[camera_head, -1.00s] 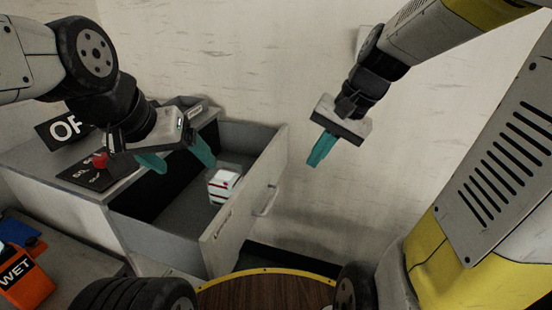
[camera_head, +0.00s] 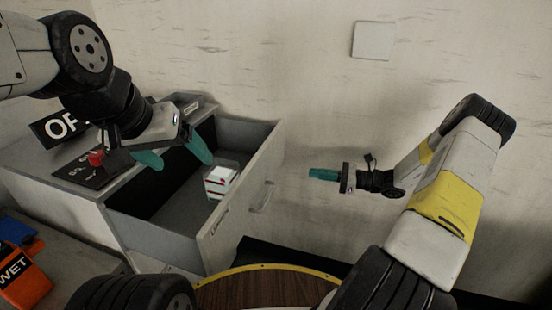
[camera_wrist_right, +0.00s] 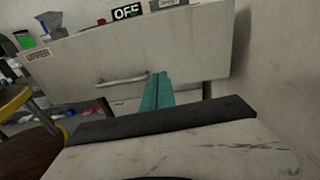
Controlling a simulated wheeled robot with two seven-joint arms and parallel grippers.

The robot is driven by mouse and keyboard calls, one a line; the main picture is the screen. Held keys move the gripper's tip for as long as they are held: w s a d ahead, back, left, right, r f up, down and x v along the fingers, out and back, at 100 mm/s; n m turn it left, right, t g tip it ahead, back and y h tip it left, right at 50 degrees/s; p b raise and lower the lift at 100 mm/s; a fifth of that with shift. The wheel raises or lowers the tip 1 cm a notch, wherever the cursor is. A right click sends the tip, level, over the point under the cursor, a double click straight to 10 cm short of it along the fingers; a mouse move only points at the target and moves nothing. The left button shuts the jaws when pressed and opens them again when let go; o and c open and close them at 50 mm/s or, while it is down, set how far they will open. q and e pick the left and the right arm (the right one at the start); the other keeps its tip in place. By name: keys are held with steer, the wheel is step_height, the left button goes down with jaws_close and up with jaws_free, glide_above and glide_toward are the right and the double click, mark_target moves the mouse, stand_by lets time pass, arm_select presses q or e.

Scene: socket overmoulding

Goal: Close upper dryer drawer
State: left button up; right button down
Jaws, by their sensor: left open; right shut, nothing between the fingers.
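The upper dryer drawer (camera_head: 241,202) is pulled out of the grey dryer cabinet (camera_head: 62,190). Its front panel carries a bar handle (camera_head: 263,197). A white box with red marks (camera_head: 220,181) sits inside the drawer. My left gripper (camera_head: 176,158) is open above the drawer's left part, near the cabinet top. My right gripper (camera_head: 323,174) is shut and empty, to the right of the drawer front and apart from it, pointing left at it. In the right wrist view the shut teal fingers (camera_wrist_right: 158,92) point at the drawer front (camera_wrist_right: 190,55), right of the handle (camera_wrist_right: 121,79).
An "OFF" sign (camera_head: 58,127) and a red button (camera_head: 96,158) are on the cabinet top. An orange "WET" bin (camera_head: 27,284) stands at lower left. A round wooden surface (camera_head: 265,289) is in front.

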glide_toward(271, 166)
steer(key=shift+m+t, duration=0.3)
steer(key=shift+m, duration=0.1)
steer(key=x, duration=0.6)
steer(key=shift+a, duration=0.5)
